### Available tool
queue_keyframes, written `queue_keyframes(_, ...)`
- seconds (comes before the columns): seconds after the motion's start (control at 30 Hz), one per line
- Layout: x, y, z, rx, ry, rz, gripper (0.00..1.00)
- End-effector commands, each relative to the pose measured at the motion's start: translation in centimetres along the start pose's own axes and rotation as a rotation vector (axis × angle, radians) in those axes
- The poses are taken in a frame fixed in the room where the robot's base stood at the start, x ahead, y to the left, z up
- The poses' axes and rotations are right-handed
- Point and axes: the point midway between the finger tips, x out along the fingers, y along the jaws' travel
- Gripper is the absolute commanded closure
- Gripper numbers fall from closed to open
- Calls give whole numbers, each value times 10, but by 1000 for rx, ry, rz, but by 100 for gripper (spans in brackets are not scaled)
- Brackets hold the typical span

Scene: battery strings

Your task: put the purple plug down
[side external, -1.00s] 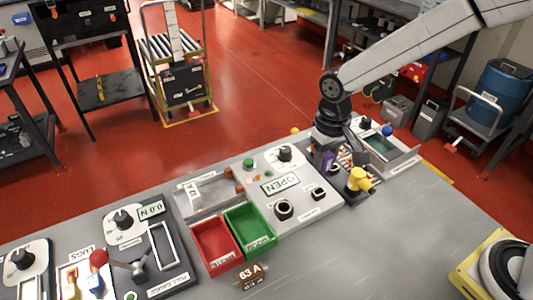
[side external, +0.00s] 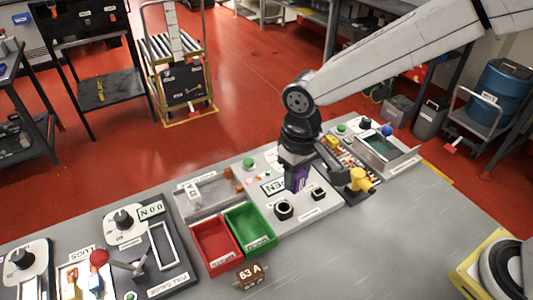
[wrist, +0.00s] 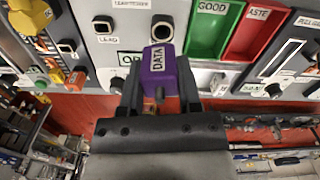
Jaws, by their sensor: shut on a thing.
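The purple plug (side external: 299,179), labelled DATA in the wrist view (wrist: 157,66), is in my gripper (side external: 298,164). My gripper is shut on it, with one finger on each side in the wrist view (wrist: 159,88). The plug hangs over the grey panel (side external: 256,157) with the OPEN display (side external: 273,187), which my gripper partly hides. Two dark sockets are on this panel: a larger one (side external: 283,209) and a smaller one (side external: 319,194). In the wrist view a socket (wrist: 162,28) lies just beyond the plug's end. I cannot tell whether the plug touches the panel.
A green GOOD bin (side external: 250,230) and a red WASTE bin (side external: 215,244) stand left of the panel. A yellow part (side external: 359,180) stands at the right, near a tray of small coloured parts (side external: 345,155). The bench front (side external: 370,250) is clear.

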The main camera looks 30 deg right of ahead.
Motion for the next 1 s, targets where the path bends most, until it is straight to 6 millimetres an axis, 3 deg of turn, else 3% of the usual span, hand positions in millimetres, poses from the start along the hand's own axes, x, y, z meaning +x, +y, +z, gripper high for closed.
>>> queue_keyframes(0.03, -3, -16, 4, -32, 2, -1, 100)
queue_keyframes(0.2, -12, -57, 17, -114, 2, -1, 100)
queue_keyframes(0.4, -19, -88, 31, -177, 1, -1, 100)
queue_keyframes(0.73, -22, -100, 36, -201, 1, 0, 100)
queue_keyframes(1.0, -15, -105, 24, -200, 0, 0, 100)
